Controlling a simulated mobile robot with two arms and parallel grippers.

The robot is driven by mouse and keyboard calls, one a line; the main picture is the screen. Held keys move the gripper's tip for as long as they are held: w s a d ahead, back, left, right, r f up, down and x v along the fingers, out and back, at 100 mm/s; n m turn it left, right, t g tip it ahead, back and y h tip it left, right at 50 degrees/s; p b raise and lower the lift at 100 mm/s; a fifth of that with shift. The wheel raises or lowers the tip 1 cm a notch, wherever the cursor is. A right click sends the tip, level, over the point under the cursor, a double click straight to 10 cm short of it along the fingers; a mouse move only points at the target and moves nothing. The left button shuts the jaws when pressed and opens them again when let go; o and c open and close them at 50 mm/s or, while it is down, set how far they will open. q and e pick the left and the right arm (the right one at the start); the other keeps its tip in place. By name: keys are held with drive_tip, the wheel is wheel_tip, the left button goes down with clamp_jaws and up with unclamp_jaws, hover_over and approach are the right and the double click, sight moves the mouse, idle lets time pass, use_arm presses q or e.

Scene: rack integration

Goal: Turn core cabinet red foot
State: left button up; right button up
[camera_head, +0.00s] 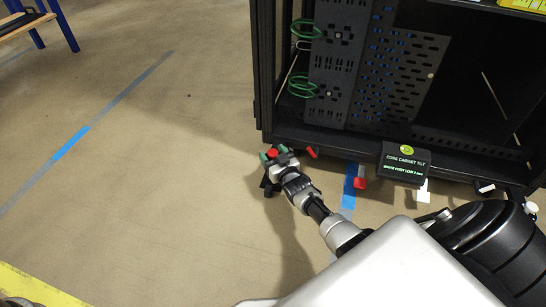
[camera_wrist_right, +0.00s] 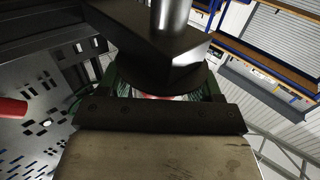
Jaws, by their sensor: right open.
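The core cabinet (camera_head: 290,135) is a tall black rack at the upper right of the head view, with a perforated panel inside. My right gripper (camera_head: 273,154) is open at its near left bottom corner. A red foot part (camera_head: 273,153) shows between the two green fingertips, with a finger on each side; I cannot tell whether they touch it. In the right wrist view a black round foot (camera_wrist_right: 165,75) under a steel rod (camera_wrist_right: 170,15) sits between the green fingers (camera_wrist_right: 160,92). A sliver of red shows below it, mostly hidden. My left gripper is out of view.
A sign (camera_head: 404,163) reading "CORE CABINET TILT" hangs on the cabinet's lower front. A red tab (camera_head: 312,152), another red piece (camera_head: 360,183) and a white tag (camera_head: 423,190) sit along the bottom edge. The floor to the left is clear, with blue tape (camera_head: 70,143).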

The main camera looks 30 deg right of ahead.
drive_tip(key=shift+c, duration=0.2)
drive_tip(key=c, duration=0.9)
drive_tip(key=shift+w+r+m+h, duration=0.1)
drive_tip(key=shift+r+m+h, duration=0.05)
drive_tip(key=shift+m+h, duration=0.45)
drive_tip(key=shift+h+p, duration=0.35)
drive_tip(key=shift+h, duration=0.15)
drive_tip(key=shift+g, duration=0.3)
drive_tip(key=o, duration=0.9)
drive_tip(key=shift+o, duration=0.2)
